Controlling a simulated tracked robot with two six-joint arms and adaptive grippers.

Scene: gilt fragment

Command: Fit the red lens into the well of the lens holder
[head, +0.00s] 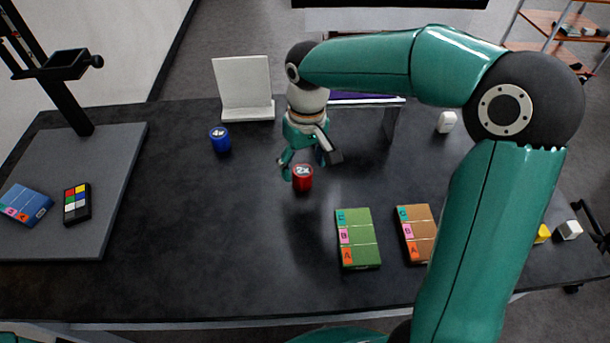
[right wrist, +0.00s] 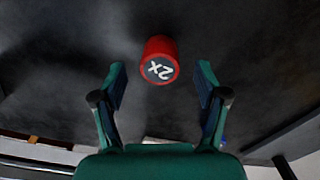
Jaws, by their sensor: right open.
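The red lens (head: 302,180) is a short cylinder marked 2x, standing upright on the dark table near its middle. My right gripper (head: 309,163) hangs over the table just behind it, open and empty. In the right wrist view the red lens (right wrist: 159,60) lies between the lines of the two spread fingers, at or just beyond the fingertips (right wrist: 161,78), with a gap on each side. A black bracket with a knob (head: 68,64), on the column at the left, looks like the lens holder; its well cannot be made out. My left gripper is out of view.
A blue 4x lens (head: 220,139) stands left of my right gripper. A white L-shaped stand (head: 243,90) is behind. Green (head: 358,239) and brown (head: 415,235) labelled blocks lie front right. A grey base (head: 95,190) carries the column, a colour chart and a blue box. The front middle-left is clear.

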